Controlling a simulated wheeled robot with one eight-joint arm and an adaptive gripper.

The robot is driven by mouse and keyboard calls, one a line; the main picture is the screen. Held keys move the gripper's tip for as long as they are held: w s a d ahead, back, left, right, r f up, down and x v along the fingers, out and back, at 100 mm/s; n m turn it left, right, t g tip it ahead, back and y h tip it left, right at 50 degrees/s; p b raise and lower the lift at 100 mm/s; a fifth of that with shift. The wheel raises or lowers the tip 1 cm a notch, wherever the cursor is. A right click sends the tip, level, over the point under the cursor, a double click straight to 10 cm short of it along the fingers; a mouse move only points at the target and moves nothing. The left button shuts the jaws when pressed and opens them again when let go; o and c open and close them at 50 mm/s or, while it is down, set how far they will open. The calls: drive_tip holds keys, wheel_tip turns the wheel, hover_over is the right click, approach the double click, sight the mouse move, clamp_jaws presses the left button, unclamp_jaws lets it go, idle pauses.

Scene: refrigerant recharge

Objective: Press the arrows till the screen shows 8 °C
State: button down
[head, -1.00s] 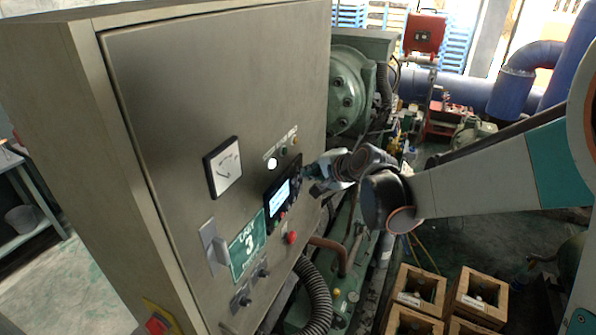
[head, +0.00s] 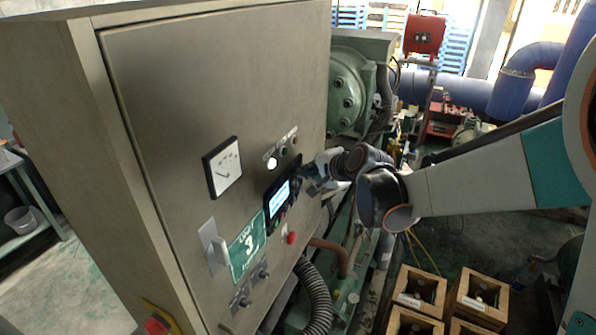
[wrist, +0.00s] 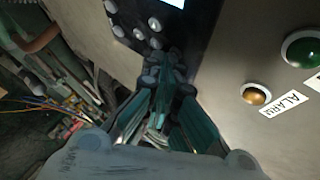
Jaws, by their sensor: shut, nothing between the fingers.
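The control panel (head: 271,215) is a dark unit with a lit blue-white screen (head: 280,195), set in the front of a grey cabinet. The screen's text is too small to read. In the wrist view only a lit edge of the screen (wrist: 172,3) shows, with several round buttons (wrist: 140,32) beside it. My gripper (head: 306,180) is at the right end of the panel, its fingers shut and empty. In the wrist view the fingertips (wrist: 163,76) lie over the panel's button area and hide what is under them. I cannot tell whether they touch a button.
An amber lamp (wrist: 256,94) marked ALARM is near my gripper. Wooden crates (head: 417,288) and green machinery stand to the right.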

idle(0.5)
drive_tip(key=shift+s+d, duration=0.25)
drive_tip(key=shift+d, duration=0.4)
drive_tip(key=shift+s+d+b, duration=0.15)
drive_tip(key=shift+s+d, duration=0.15)
drive_tip(key=shift+d, duration=0.5)
drive_tip(key=shift+s+d+b, duration=0.2)
drive_tip(key=shift+s+d, duration=0.05)
drive_tip(key=shift+d, duration=0.5)
drive_tip(key=shift+s+d+b, duration=0.15)
drive_tip(key=shift+s+d, duration=0.15)
drive_tip(key=shift+d, duration=0.5)
drive_tip(key=d+b, duration=0.1)
drive_tip(key=s+d+b, duration=0.1)
drive_tip(key=d+b, duration=0.1)
drive_tip(key=shift+s+d, duration=0.1)
drive_tip(key=shift+d, duration=0.15)
idle(0.5)
